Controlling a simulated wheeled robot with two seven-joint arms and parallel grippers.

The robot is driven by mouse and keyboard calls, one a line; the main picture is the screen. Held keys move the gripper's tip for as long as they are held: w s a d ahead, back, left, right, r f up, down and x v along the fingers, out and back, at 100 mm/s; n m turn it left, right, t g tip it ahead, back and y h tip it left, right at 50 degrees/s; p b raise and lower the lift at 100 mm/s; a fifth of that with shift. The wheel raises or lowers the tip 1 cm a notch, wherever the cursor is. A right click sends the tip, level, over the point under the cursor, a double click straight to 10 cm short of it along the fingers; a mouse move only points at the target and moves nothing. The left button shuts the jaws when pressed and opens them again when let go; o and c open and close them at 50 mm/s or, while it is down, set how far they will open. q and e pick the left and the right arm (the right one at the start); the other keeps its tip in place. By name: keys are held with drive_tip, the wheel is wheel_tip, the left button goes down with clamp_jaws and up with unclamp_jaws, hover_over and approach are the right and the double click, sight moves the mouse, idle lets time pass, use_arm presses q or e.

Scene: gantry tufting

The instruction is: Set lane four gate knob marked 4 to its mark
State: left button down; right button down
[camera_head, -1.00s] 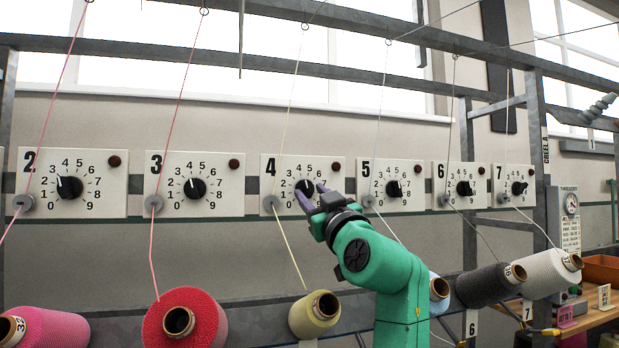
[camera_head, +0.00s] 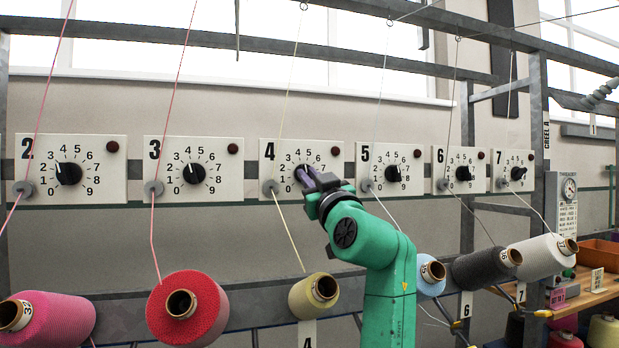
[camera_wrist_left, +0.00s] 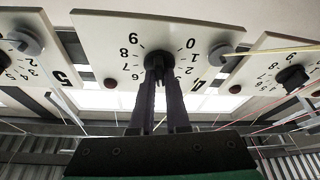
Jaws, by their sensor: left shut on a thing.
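The lane four plate (camera_head: 272,180) is white, with a printed 4, a dial of numbers and a dark red button at its top right. Its round black knob (camera_wrist_left: 152,56) shows in the left wrist view between my finger ends; in the head view fingers cover most of it. My left gripper (camera_head: 305,177), on a green arm, is shut on this knob with its purple-grey fingers. The left wrist view shows the plate upside down, with the fingers (camera_wrist_left: 160,80) on either side of the knob's grip. The knob's pointer reading and any set mark cannot be made out. My right gripper is not in view.
Similar plates for lane three (camera_head: 222,185) and lane five (camera_head: 365,180) flank it. Yarn runs down past the lane four plate through a grey disc (camera_head: 270,188). Yarn cones, including a yellow-green one (camera_head: 306,297), sit below on a metal rail.

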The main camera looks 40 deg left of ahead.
use_arm(q)
drive_tip(key=m+t+h, duration=0.1)
drive_tip(key=m+t, duration=0.1)
drive_tip(key=m, duration=0.3)
drive_tip(key=shift+s, duration=0.1)
drive_tip(key=m+t+h+p, duration=0.1)
drive_tip(key=m, duration=0.2)
drive_tip(key=m+t+h, duration=0.1)
drive_tip(key=m+h, duration=0.1)
drive_tip(key=m, duration=0.1)
drive_tip(key=shift+s+a+r+m+t+p, duration=0.1)
drive_tip(key=shift+r+m+t+p, duration=0.1)
drive_tip(key=shift+m+t+p, duration=0.15)
drive_tip(key=m+h+p, duration=0.1)
drive_tip(key=m, duration=0.2)
drive_tip(key=m+h+p, duration=0.2)
drive_tip(key=m, duration=0.2)
drive_tip(key=shift+r+t, duration=0.15)
drive_tip(key=shift+t, duration=0.2)
drive_tip(key=shift+a+m+h+p, duration=0.1)
drive_tip(key=shift+m+h+p, duration=1.05)
drive_tip(key=shift+m, duration=1)
drive_tip(key=shift+y, duration=0.35)
drive_tip(key=c, duration=0.9)
unclamp_jaws()
drive_tip(key=shift+s+f, duration=0.1)
drive_tip(key=shift+f, duration=0.1)
